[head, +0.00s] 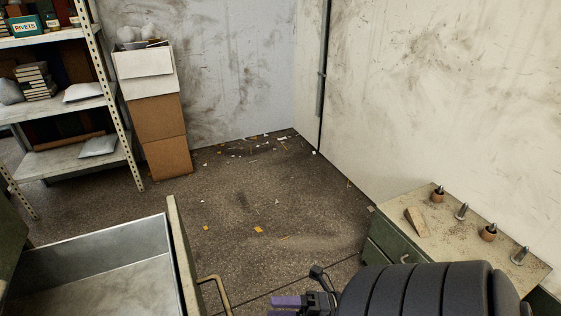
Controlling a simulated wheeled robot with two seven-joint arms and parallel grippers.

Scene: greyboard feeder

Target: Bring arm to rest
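My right arm (430,290), black and ribbed, comes in at the bottom right. Its gripper (284,306) points left at the bottom edge, with purple fingers partly cut off by the frame. The fingers lie close together, and I cannot tell whether they are open or shut. I see nothing held in the visible part. My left arm and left gripper are out of view.
An empty metal drawer (165,240) stands pulled out at lower left, its handle (213,281) near my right gripper. A green cabinet (392,244) at right bears a wooden wedge (416,221) and several pegs. Shelving (75,160) and stacked boxes (160,118) stand behind. Middle floor is mostly clear.

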